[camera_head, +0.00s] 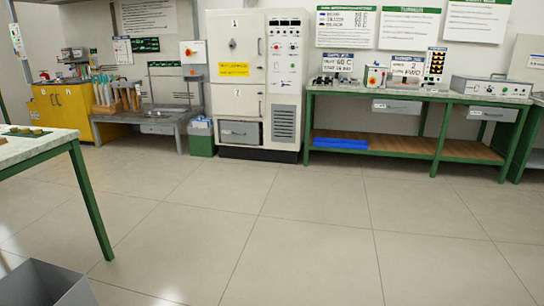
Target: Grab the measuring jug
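I cannot make out a measuring jug anywhere in the head view. Small items stand on the far benches, but they are too small to tell apart. Neither my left gripper nor my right gripper is in view.
A white oven cabinet (238,108) stands at the back wall. A green-framed workbench (423,98) is right of it, a yellow cabinet (60,112) far left. A table (35,149) juts in at left, above a grey bin (42,284). The middle floor is clear.

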